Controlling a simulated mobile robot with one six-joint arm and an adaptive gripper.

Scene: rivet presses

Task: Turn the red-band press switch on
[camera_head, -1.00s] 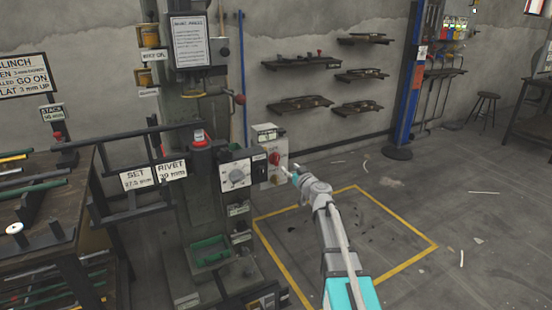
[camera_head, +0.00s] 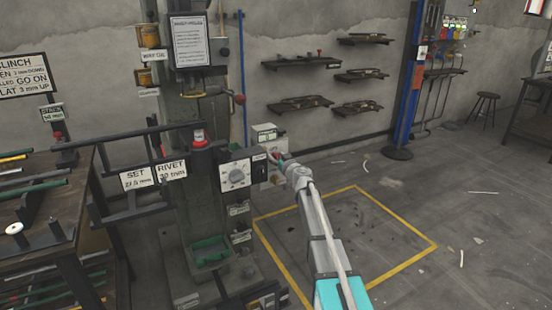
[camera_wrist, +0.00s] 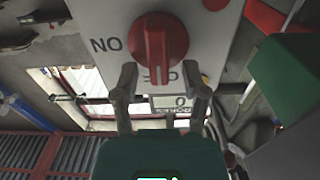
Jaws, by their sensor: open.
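The red rotary switch knob (camera_wrist: 160,42) sits on a pale panel (camera_wrist: 90,20) in the wrist view, its ridge pointing down in the picture. Lettering reading ON, upside down, stands to its left; lettering below the knob is partly hidden. My gripper (camera_wrist: 163,82) is open, one finger on each side of the knob's lower end; I cannot tell whether they touch it. In the head view my gripper (camera_head: 277,163) is at the switch box (camera_head: 266,133) on the press's right side and hides the knob. The press (camera_head: 199,215) has a red cap (camera_head: 199,141).
A grey dial box (camera_head: 236,175) is just left of the switch box. A workbench with rods (camera_head: 35,190) stands at the left. A yellow floor outline (camera_head: 400,222) lies right of the press. Shelves (camera_head: 302,64) hang on the back wall.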

